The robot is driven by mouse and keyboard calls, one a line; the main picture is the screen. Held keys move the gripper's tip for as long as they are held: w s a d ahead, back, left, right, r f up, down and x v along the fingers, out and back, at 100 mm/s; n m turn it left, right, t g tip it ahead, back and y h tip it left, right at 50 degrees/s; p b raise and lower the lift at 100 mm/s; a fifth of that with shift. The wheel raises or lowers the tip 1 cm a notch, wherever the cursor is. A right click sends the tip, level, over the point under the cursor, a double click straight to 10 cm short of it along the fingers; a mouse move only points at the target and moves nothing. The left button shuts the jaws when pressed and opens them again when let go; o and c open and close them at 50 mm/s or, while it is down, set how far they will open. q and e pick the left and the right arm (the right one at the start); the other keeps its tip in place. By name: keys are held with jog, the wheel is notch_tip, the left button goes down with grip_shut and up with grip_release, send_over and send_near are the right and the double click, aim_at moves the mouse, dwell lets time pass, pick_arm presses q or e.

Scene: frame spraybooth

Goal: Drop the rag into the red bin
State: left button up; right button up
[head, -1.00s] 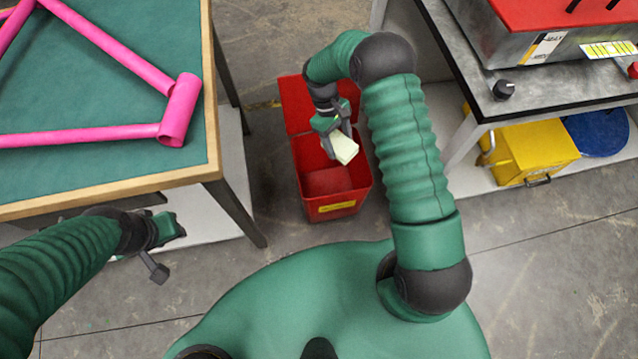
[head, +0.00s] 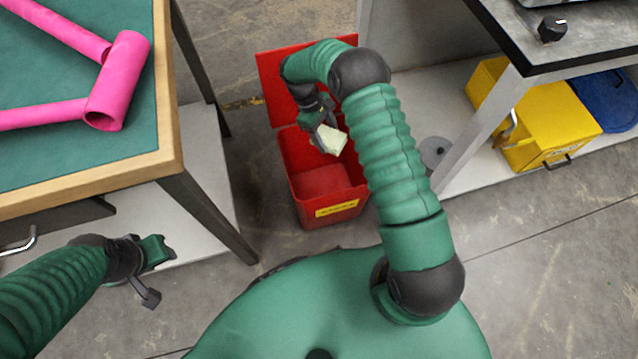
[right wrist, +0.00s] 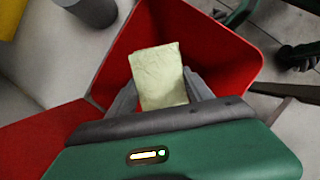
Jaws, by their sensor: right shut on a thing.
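The rag is a pale yellow-green folded cloth (head: 331,138), and it also shows in the right wrist view (right wrist: 158,75). My right gripper (head: 322,128) is shut on the rag and holds it over the opening of the red bin. The red bin (head: 342,209) stands on the floor with its lid (head: 272,88) swung open behind; its red wall surrounds the rag in the right wrist view (right wrist: 225,50). My left gripper (head: 160,272) is at the lower left, away from the bin; its jaw opening is unclear.
A green-topped table (head: 60,150) with a pink tube frame (head: 118,80) is at the left of the bin. At the right, a bench (head: 520,35) has a yellow container (head: 548,128) and a blue round item (head: 608,100) on its lower shelf. Bare floor lies at lower right.

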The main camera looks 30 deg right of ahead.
jog(key=o, duration=1.4)
jog(key=shift+d+f, duration=0.1)
jog(key=shift+d, duration=0.05)
jog(key=shift+r, duration=0.2)
jog(key=p+v, duration=0.6)
jog(key=v, duration=1)
jog(key=shift+w+r, duration=0.15)
jog(key=shift+r, duration=0.05)
